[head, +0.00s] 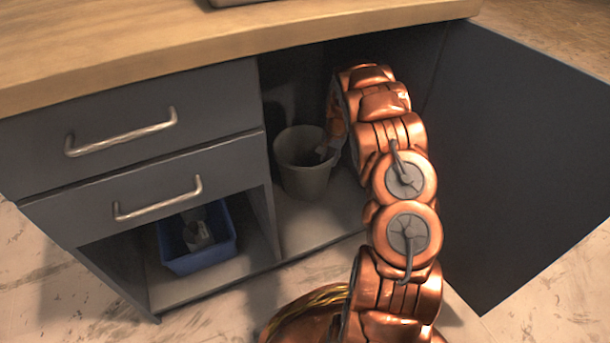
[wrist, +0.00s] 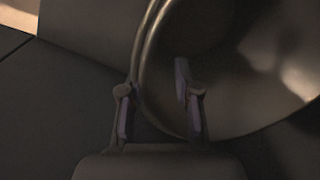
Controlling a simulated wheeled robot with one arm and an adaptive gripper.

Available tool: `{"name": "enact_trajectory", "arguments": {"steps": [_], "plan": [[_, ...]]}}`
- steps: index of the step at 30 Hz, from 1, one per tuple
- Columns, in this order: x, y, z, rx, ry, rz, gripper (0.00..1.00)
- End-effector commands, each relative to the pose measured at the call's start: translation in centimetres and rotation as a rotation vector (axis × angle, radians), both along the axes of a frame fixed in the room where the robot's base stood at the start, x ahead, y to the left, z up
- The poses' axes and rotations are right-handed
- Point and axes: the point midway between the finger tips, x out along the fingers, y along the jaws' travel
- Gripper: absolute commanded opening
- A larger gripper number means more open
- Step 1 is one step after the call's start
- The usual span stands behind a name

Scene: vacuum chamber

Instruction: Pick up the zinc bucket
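The zinc bucket (head: 303,178) stands upright inside the open right compartment of the cabinet. My gripper (head: 326,149) is at the bucket's right rim, reaching in from the right. In the wrist view, the bucket (wrist: 288,62) fills the right side with its curved rim. My gripper (wrist: 155,82) is open there, with one finger outside the rim and the other over the inside. The rim passes between the fingers, close to the outer one. I cannot tell whether that finger touches it. In the head view the fingertips are small and partly hidden.
The opened cabinet door (head: 520,150) stands to the right of my arm. A blue bin (head: 190,262) with items sits in the left lower compartment under two drawers (head: 125,140). The wooden countertop (head: 230,35) overhangs the compartment. The compartment floor (head: 315,220) before the bucket is clear.

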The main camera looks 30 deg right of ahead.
Motion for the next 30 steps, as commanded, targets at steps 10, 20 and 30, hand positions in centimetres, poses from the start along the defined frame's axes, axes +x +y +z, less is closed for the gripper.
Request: {"name": "enact_trajectory", "arguments": {"steps": [10, 20, 30], "plan": [[-0.1, -0.1, -4.3, 0.000, 0.000, 0.000, 0.32], [0.0, 0.0, -4.9, -0.001, 0.001, 0.001, 0.32], [0.0, 0.0, -4.9, 0.000, 0.001, 0.001, 0.00]]}}
